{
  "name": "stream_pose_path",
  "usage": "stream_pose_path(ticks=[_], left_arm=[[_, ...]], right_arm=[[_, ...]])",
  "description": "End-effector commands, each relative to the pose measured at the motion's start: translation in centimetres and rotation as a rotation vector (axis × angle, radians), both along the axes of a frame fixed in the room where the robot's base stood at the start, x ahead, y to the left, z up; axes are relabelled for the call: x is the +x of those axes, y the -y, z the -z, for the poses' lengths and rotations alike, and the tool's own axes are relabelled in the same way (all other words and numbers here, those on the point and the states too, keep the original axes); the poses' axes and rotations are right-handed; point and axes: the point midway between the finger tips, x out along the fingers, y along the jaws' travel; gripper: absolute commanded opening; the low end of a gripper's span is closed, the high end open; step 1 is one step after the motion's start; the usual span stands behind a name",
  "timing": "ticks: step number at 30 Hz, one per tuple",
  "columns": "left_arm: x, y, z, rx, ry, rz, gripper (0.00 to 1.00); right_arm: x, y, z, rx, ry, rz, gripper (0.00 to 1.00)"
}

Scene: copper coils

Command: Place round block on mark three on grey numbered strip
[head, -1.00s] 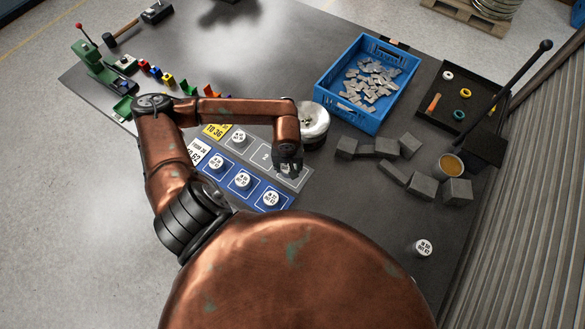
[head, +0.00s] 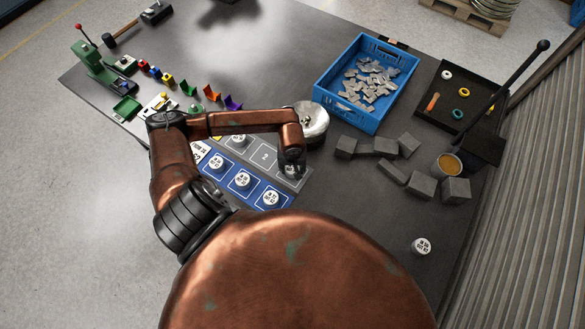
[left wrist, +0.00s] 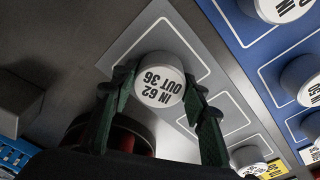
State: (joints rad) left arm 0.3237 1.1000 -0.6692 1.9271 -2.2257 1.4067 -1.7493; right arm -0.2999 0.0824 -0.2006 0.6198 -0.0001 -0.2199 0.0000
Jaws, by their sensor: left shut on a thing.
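My left gripper (head: 291,172) is shut on a round white block (left wrist: 160,80) lettered "IN 62 OUT 36", its dark green fingers on either side. The block is upright, over the end outlined square of the grey numbered strip (left wrist: 122,52). I cannot tell if it touches the strip. In the head view the gripper covers most of this end of the strip, and the square's number is hidden. The middle square (head: 264,156) is empty, and another white round block (head: 239,140) stands at the strip's other end. My right gripper is not in view.
A blue strip (head: 256,191) beside the grey one carries several white round blocks. Another round block (head: 422,246) stands alone at the right. Grey blocks (head: 394,171), a blue crate (head: 366,120) and a metal-topped pot (head: 312,122) are near the gripper.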

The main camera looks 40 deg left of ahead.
Motion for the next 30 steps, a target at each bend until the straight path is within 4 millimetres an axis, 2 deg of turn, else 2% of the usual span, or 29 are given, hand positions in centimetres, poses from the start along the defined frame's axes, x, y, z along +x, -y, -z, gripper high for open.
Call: stream_pose_path(ticks=[8, 19, 23, 30], left_arm=[[0.0, 0.0, 0.1, -0.001, -0.001, 0.000, 0.58], [0.0, 0.0, -0.3, -0.001, -0.001, 0.000, 0.58], [-0.1, 0.1, -2.0, 0.001, 0.003, 0.003, 0.58], [-0.6, 0.4, -7.0, 0.002, 0.004, 0.003, 0.58]], right_arm=[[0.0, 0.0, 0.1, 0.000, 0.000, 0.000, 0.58], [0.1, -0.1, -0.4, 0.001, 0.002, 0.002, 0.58], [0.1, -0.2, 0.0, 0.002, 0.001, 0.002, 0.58], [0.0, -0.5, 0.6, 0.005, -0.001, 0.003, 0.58]])
